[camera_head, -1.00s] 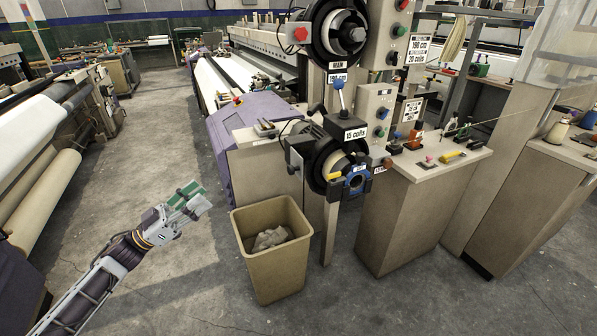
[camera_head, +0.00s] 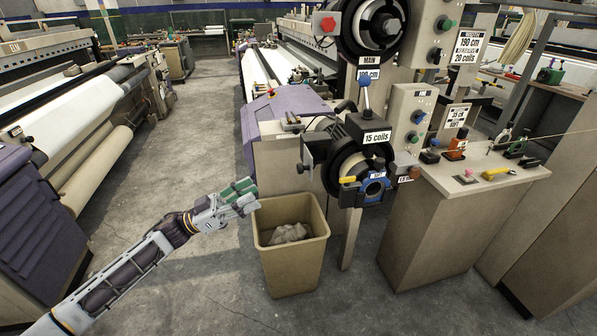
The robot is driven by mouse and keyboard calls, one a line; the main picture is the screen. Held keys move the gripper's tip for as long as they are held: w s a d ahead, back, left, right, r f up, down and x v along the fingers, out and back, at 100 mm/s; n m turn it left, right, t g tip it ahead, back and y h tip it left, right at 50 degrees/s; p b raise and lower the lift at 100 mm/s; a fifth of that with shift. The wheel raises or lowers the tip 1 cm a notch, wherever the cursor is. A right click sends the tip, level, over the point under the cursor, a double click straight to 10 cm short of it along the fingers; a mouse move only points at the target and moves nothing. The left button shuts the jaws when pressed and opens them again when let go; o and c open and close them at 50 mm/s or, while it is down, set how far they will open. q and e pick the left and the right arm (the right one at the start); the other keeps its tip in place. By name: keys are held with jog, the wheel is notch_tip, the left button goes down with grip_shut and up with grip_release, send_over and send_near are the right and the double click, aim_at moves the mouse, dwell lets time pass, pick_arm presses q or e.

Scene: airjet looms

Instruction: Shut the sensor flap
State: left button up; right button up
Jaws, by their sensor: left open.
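The weft feeder (camera_head: 352,158), labelled "15 coils", stands right of centre on a post. At its lower front is a blue ring-shaped sensor part (camera_head: 375,188) with a yellow piece (camera_head: 348,180) at its left. Which piece is the sensor flap, and how far it is open, I cannot tell at this size. My left gripper (camera_head: 247,196), with green and pale fingers, is open and empty. It is left of the feeder, beside the bin's upper left edge in the picture, and apart from the blue part. My right gripper is not in view.
A tan bin (camera_head: 290,262) with crumpled waste stands below the feeder. A larger feeder (camera_head: 372,28) is above. A cabinet (camera_head: 450,225) with small tools on top stands at the right. A loom (camera_head: 75,130) lines the left; the floor aisle (camera_head: 205,120) is clear.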

aim_at(298, 170)
pick_arm(q)
jog(key=shift+d, duration=0.1)
jog(key=p+x, duration=0.1)
jog(key=x, duration=1.1)
jog(key=shift+x, duration=0.9)
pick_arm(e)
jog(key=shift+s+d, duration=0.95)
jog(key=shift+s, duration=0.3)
pick_arm(q)
jog(key=shift+f, duration=0.1)
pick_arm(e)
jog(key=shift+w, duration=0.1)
pick_arm(q)
jog(key=c, duration=0.4)
grip_shut()
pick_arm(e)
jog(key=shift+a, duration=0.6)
